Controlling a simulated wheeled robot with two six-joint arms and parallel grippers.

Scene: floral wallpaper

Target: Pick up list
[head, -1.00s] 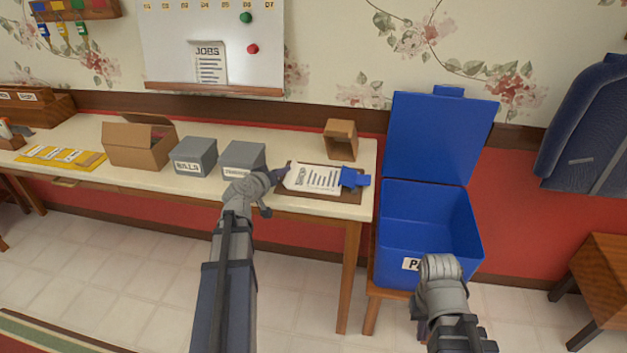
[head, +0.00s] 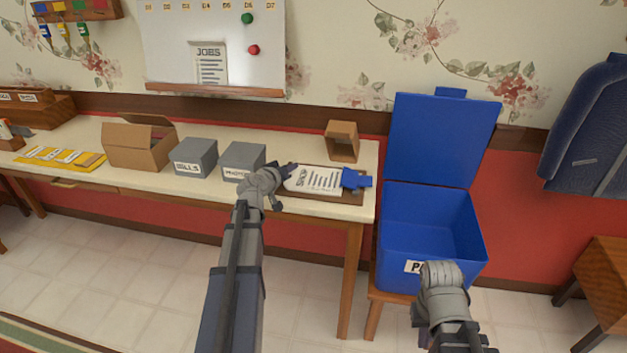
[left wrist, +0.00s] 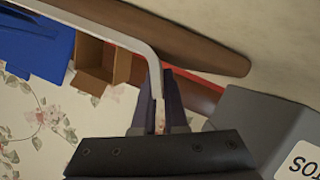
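The list, a white sheet with dark print (head: 316,180), lies on a brown clipboard (head: 345,200) with a blue clip (head: 356,180) at the right end of the desk. My left gripper (head: 284,174) is at the sheet's left edge. In the left wrist view the sheet shows as a thin white, bent strip (left wrist: 120,38) running down between the nearly closed dark fingers (left wrist: 160,105). The gripper looks shut on that edge. My right gripper (head: 441,290) is in front of the blue bin; its fingers are hidden.
Two grey boxes (head: 194,158) stand left of the clipboard, one close to my left gripper. A small brown holder (head: 342,142) stands behind it. An open blue bin (head: 432,235) is right of the desk. A similar JOBS sheet (head: 209,65) hangs on the whiteboard.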

